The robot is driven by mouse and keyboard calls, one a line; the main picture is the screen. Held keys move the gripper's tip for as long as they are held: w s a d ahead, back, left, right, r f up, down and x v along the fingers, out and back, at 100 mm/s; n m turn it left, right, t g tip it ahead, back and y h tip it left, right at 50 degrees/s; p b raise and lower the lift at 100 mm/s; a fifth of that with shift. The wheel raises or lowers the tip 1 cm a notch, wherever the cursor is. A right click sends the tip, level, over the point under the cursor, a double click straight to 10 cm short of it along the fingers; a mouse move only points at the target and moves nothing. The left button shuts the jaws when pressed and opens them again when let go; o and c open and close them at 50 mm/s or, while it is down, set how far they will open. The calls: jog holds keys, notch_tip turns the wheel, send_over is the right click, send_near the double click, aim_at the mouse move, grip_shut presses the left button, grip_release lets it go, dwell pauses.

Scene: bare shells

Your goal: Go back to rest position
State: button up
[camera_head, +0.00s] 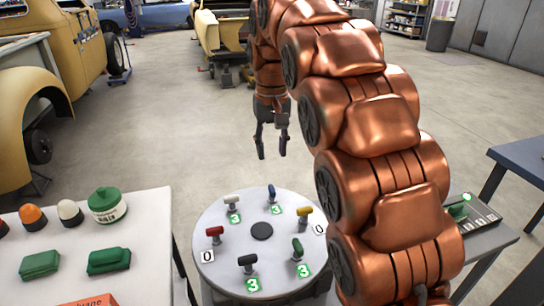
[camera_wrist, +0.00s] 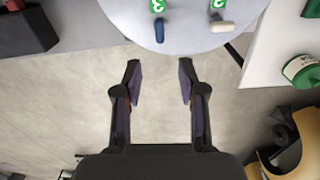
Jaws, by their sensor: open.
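My gripper (camera_head: 271,148) hangs from my copper arm beyond the far edge of a round white table. Its two fingers are apart with nothing between them. In the wrist view my gripper (camera_wrist: 160,80) is open over bare floor, with the table's rim above it in the picture. The round table (camera_head: 215,275) carries several small coloured levers in a ring around a dark hub (camera_head: 262,231): red (camera_head: 214,232), white (camera_head: 231,201), blue (camera_head: 271,191), yellow (camera_head: 304,212), green (camera_head: 297,246) and black (camera_head: 247,260). Number tags reading 3 or 0 lie beside them.
A left table (camera_head: 150,210) holds a green jar (camera_head: 106,205), green blocks (camera_head: 109,261) and egg-shaped items. A grey table on the right, partly behind my arm, bears a tray (camera_head: 475,217). Yellow car bodies (camera_head: 60,60) stand behind. The floor (camera_head: 160,140) between is clear.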

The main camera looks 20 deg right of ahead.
jog(key=shift+s+r, duration=0.1)
jog(key=shift+r, duration=0.15)
jog(key=s+f+g+p, duration=0.1)
jog(key=s+f, duration=0.4)
jog(key=s, duration=1.2)
jog(key=s+f+p, duration=0.4)
jog(key=s+f, duration=0.1)
jog(key=s, duration=1.2)
jog(key=shift+d+f+n+g, duration=0.25)
jog(key=shift+n+g, duration=0.05)
jog(key=shift+g, duration=0.1)
